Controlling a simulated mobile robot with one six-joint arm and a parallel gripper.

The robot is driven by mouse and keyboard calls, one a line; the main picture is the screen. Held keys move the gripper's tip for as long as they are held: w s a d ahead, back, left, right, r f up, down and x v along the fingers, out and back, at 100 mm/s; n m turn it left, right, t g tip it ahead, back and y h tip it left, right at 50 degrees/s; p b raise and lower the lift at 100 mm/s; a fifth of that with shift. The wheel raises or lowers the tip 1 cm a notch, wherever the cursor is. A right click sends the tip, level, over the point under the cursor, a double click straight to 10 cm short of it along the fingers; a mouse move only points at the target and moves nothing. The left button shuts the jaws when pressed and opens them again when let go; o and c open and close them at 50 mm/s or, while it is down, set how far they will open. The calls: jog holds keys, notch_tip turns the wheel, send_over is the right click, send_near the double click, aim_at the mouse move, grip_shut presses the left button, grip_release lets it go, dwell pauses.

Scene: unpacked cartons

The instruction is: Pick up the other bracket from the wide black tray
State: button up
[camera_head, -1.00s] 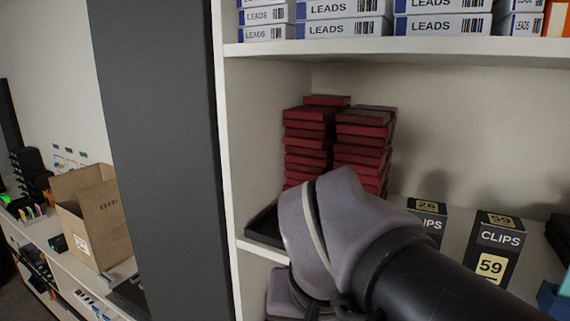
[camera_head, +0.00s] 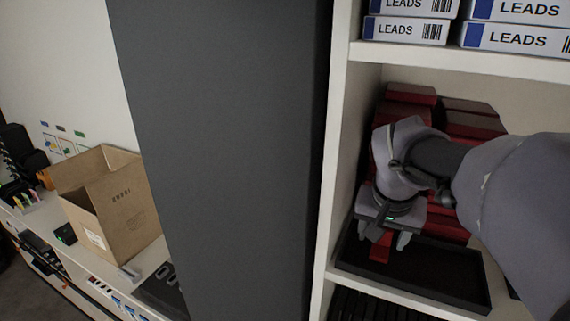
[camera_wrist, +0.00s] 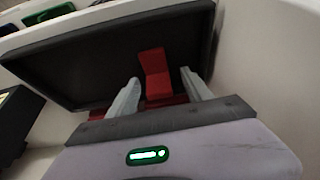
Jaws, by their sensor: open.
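The wide black tray (camera_head: 440,287) sits on the white shelf, in front of stacked red pieces. In the wrist view, the tray (camera_wrist: 65,62) fills the upper part. A red bent bracket (camera_wrist: 157,78) lies in it, towards one end. My gripper (camera_head: 388,239) is above the tray's left part, pointing down. Its two fingers are open, and in the wrist view the gripper (camera_wrist: 160,80) has the bracket showing between them, with gaps on both sides. The bracket (camera_head: 380,251) shows only partly below the fingers in the head view.
Stacks of dark red flat pieces (camera_head: 408,96) stand right behind my gripper. The white shelf's side panel (camera_head: 337,170) is close on the left. Boxes marked LEADS (camera_head: 408,29) stand on the shelf above. An open cardboard carton (camera_head: 120,205) stands on the far left counter.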

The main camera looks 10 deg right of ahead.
jog(key=shift+w+d+f, duration=0.2)
jog(key=shift+f, duration=0.2)
jog(key=shift+d, duration=0.15)
jog(key=shift+s, duration=0.15)
jog(key=shift+c, duration=1.3)
grip_shut()
